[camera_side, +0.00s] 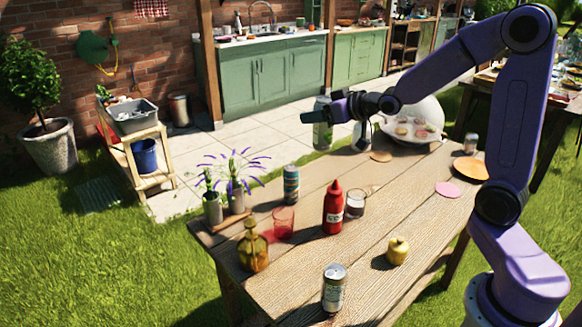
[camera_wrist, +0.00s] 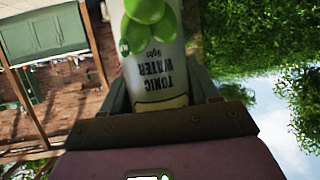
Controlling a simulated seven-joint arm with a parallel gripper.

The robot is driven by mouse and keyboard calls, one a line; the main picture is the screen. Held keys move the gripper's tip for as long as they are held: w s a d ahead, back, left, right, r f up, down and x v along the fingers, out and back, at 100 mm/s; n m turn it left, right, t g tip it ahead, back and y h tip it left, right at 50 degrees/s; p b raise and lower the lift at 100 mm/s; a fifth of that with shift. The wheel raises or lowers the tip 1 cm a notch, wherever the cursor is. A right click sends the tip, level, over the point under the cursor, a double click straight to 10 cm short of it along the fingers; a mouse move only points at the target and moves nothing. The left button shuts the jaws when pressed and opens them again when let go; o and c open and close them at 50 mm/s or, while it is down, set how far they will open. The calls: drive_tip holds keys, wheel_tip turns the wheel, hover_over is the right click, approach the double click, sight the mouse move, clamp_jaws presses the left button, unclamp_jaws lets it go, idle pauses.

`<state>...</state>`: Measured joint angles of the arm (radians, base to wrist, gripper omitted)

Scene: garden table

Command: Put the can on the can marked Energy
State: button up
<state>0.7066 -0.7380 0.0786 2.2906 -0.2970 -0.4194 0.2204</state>
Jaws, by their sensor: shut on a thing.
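My gripper (camera_side: 318,117) is shut on a tall can (camera_side: 322,136) in the side view and holds it above the far part of the table. A teal banded can (camera_side: 291,185) stands at the table's left rear. A silver can (camera_side: 334,288) stands near the front edge. A small can (camera_side: 470,143) stands at the far right. I cannot read "Energy" on any of them.
The wooden table (camera_side: 300,262) also holds a red squeeze bottle (camera_side: 333,208), a glass candle (camera_side: 355,203), a red tumbler (camera_side: 283,222), an amber bottle (camera_side: 253,248), a yellow pepper (camera_side: 398,250) and flower vases (camera_side: 236,196). A clear dome (camera_side: 412,118) covers cakes at the back.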

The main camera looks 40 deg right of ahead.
drive_tip(key=shift+w+d+r, duration=0.1)
drive_tip(key=shift+w+d, duration=0.1)
drive_tip(key=shift+w, duration=0.05)
drive_tip(key=shift+w+d+f, duration=0.2)
drive_tip(key=shift+w+f, duration=1.95)
drive_tip(key=shift+w, duration=0.1)
drive_tip(key=shift+w+d+f, duration=0.25)
drive_tip(key=shift+w+f, duration=1.85)
drive_tip(key=shift+w, duration=0.15)
drive_tip(key=shift+w+d+f, duration=0.2)
drive_tip(key=shift+w+f, duration=1.95)
drive_tip(key=shift+w, duration=0.1)
drive_tip(key=shift+f, duration=0.15)
drive_tip(key=o, duration=1.2)
drive_tip(key=shift+o, duration=0.2)
